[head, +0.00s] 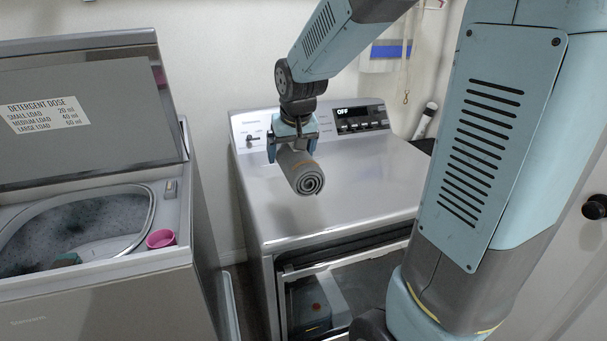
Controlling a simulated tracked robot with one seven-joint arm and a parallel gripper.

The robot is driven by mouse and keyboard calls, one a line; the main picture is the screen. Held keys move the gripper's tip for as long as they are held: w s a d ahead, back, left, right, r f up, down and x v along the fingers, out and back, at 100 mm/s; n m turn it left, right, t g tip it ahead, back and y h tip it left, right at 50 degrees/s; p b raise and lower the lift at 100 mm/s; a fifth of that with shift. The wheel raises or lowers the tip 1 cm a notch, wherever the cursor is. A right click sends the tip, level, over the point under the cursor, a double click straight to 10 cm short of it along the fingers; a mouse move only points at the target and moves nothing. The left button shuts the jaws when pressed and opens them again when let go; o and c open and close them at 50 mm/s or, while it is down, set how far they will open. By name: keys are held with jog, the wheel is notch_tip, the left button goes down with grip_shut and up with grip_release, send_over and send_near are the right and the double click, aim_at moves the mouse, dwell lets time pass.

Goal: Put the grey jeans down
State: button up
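The grey jeans (301,176) are rolled into a tight bundle, with the spiral end facing me. My gripper (293,150) points down and is shut on the rolled jeans, one finger on each side. The roll is in front of and over the silver top of the dryer-like machine (348,194). I cannot tell whether the roll touches that top or hangs above it.
At left stands an open topload washer (95,282) with foamy water inside and its lid (80,110) raised. A pink cup (161,238) sits on its rim.

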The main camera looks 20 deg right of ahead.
jog(key=w+d+f, duration=0.1)
jog(key=w+f, duration=0.1)
jog(key=w+d+f, duration=0.1)
jog(key=d+f, duration=0.1)
jog(key=w+d+f, duration=0.2)
jog(key=f, duration=0.1)
jog(key=shift+w, duration=0.3)
jog(key=shift+w+d+f, duration=0.1)
jog(key=shift+f, duration=0.2)
notch_tip(320, 180, down, 3)
jog(key=shift+r, duration=0.2)
jog(key=o, duration=1.2)
